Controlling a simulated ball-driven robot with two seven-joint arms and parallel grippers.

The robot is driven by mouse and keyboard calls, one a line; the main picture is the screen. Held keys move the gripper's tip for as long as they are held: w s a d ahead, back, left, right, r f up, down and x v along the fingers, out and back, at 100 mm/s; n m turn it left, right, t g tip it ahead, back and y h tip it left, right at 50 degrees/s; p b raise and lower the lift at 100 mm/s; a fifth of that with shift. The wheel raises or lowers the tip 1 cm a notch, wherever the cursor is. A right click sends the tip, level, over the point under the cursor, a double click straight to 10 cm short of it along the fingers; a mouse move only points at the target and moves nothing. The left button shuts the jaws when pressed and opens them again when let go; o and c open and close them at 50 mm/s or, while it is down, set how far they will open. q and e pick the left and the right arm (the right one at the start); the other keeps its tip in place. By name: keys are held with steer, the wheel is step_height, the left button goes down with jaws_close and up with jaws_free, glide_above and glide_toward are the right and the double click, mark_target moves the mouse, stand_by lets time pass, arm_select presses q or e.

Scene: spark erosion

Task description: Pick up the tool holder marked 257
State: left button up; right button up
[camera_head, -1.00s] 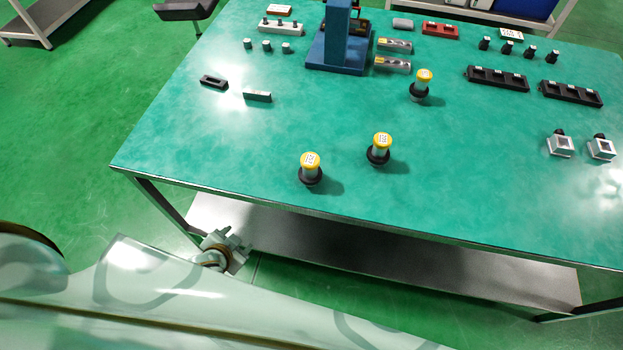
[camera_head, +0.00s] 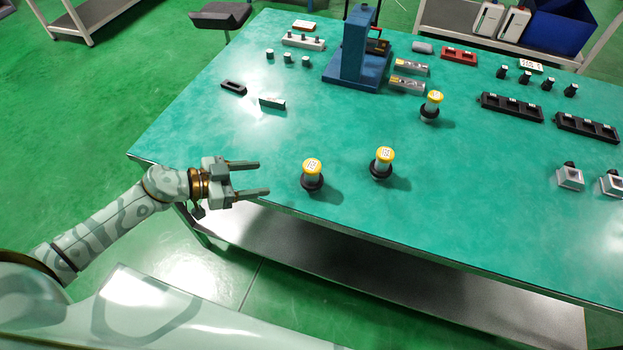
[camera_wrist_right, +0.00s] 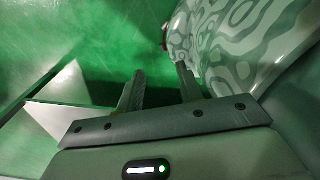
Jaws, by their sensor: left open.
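Three tool holders with yellow labelled caps and black bases stand upright on the green table (camera_head: 480,200). One (camera_head: 312,175) is near the front edge, one (camera_head: 383,163) is to its right, and one (camera_head: 431,106) is further back. Their cap numbers are too small to read surely, so I cannot tell which is 257. My left gripper (camera_head: 264,178) is open and empty at the table's front left edge, its fingers pointing right toward the nearest holder, apart from it. My right gripper (camera_wrist_right: 160,72) shows in the right wrist view, fingers apart with nothing between them.
A blue press-like stand (camera_head: 358,60) is at the back. Black trays (camera_head: 512,107) and silver square blocks (camera_head: 570,177) lie to the right. A small dark block (camera_head: 272,103) and a black slotted piece (camera_head: 233,87) lie behind my left gripper. The front middle is clear.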

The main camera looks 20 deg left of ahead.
mark_target(312, 175)
arm_select(q)
steer(key=b+x, duration=0.1)
steer(key=x, duration=0.2)
steer(key=b+x, duration=0.1)
steer(key=x, duration=0.6)
steer(key=shift+s+d+f+b, duration=0.1)
steer(key=shift+d+f+b, duration=0.1)
steer(key=shift+f+b, duration=0.25)
steer(key=b+x, duration=0.1)
steer(key=x, duration=0.2)
steer(key=b+x, duration=0.1)
steer(key=x, duration=0.1)
steer(key=shift+w+a+f+b, duration=0.25)
steer(key=shift+w+f+b, duration=0.05)
steer(key=shift+f+b, duration=0.05)
steer(key=shift+w+d+g, duration=0.15)
steer(key=shift+g, duration=0.15)
steer(key=shift+r, duration=0.1)
jaws_close()
